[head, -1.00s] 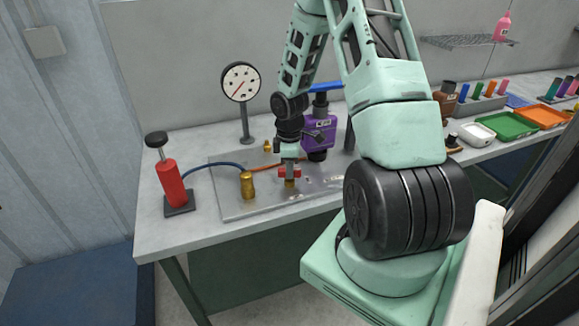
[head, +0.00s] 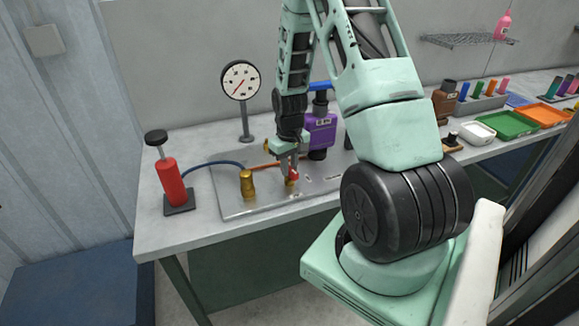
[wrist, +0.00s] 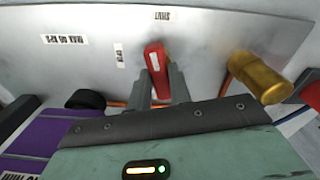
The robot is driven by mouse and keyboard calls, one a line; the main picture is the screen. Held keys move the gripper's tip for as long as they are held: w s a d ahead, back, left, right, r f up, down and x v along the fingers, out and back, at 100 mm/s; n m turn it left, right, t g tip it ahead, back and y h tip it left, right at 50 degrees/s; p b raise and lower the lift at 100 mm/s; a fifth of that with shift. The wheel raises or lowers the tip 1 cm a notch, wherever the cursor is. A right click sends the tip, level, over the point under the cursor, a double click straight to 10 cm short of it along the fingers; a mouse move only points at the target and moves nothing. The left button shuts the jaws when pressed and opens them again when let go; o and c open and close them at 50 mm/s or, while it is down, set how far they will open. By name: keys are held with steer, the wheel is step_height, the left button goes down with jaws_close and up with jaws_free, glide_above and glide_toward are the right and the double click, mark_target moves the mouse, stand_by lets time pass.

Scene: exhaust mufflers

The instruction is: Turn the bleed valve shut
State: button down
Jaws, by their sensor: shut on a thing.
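The bleed valve's red handle (wrist: 155,62) stands between my gripper's fingers (wrist: 160,84) in the wrist view. My gripper is shut on it. The handle's free end points toward the "SHUT" label (wrist: 163,15); the "OPEN" label (wrist: 119,58) lies to its left. A small gap shows between the handle's end and "SHUT". In the head view my gripper (head: 291,162) comes down onto the red handle (head: 293,175) from above, and its fingers partly hide it.
A brass cylinder (head: 247,185) stands left of the valve, with a blue hose to a red hand pump (head: 170,184). A dial gauge (head: 241,82) stands behind. The plate's front edge is clear.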

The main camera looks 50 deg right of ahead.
mark_target(290, 168)
steer(key=shift+m, duration=1.5)
steer(key=c, duration=1.3)
jaws_free()
steer(key=shift+r, duration=0.15)
step_height(290, 168, up, 17)
steer(key=shift+r+b, duration=0.1)
steer(key=shift+b, duration=0.95)
